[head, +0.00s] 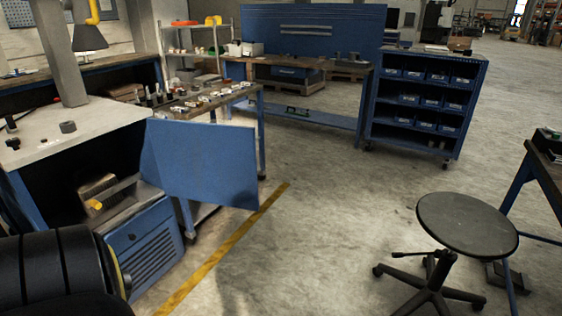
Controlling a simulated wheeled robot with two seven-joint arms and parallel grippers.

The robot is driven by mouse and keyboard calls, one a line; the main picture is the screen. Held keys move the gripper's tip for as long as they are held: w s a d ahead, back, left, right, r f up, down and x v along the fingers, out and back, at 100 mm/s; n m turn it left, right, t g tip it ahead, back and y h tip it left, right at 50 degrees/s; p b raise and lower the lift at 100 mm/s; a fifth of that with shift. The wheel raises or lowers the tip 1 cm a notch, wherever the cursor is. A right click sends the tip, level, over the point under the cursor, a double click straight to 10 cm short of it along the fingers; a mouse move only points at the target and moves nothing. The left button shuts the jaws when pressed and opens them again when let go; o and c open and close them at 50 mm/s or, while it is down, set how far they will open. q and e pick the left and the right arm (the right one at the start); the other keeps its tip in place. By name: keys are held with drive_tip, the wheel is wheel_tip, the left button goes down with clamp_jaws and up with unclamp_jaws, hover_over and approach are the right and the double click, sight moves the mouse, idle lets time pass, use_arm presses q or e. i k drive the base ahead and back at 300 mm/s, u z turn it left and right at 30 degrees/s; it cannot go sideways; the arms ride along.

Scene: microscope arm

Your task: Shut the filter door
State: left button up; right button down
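The filter door (200,163) is a flat blue panel. It stands open, swung out to the right from the blue cabinet (140,243) at the left. The cabinet's dark opening shows a brownish box-like part and a small yellow piece (95,205) inside. Below the opening is a blue front with slotted vents. A pale worktop (75,132) lies on top of the cabinet. Neither of my grippers shows, and nothing is seen touching the door.
A large black ribbed rounded shape fills the lower left corner and hides part of the cabinet. A round stool (467,224) stands at the lower right. A workbench with small parts (215,98) stands behind the door. The floor (320,190) between door and stool is clear.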

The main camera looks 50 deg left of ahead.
sight(210, 163)
drive_tip(key=u, duration=0.1)
drive_tip(key=i, duration=1.85)
drive_tip(key=u, duration=2.85)
